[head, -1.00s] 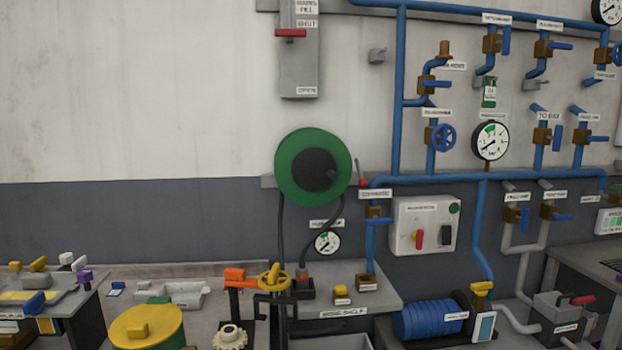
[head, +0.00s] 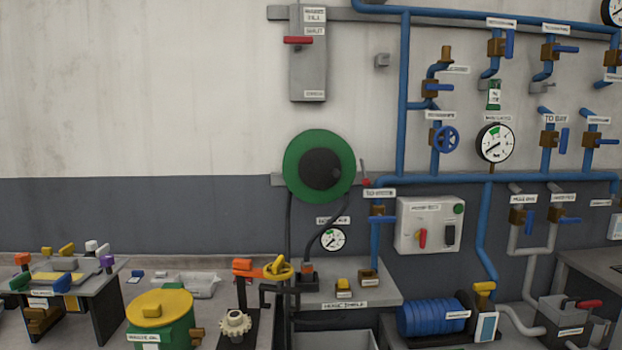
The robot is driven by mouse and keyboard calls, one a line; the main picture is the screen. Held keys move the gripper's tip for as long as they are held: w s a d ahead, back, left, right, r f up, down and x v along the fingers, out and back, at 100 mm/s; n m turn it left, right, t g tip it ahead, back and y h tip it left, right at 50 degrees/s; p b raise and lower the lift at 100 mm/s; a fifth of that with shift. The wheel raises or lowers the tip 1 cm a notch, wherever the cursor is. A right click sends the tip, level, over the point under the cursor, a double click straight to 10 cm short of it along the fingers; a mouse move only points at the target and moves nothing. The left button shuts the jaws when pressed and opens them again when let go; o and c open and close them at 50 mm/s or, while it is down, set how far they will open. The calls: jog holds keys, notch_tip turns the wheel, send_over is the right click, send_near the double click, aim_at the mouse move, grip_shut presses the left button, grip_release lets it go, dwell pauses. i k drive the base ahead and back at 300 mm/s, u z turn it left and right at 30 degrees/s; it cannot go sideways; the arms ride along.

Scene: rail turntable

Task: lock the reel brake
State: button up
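A green reel (head: 296,172) with a black hub (head: 320,170) is mounted on the wall near the middle of the head view. Dark hose hangs from it toward the shelf below. My gripper is not in view.
Blue pipes with valves cover the wall at right. A cluttered table (head: 99,287) is at left.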

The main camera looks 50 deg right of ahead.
aim_at(367, 181)
jog(key=z, duration=0.5)
jog(key=k, duration=0.15)
jog(key=u, duration=1.8)
jog(key=k, duration=1.1)
jog(key=z, duration=2.35)
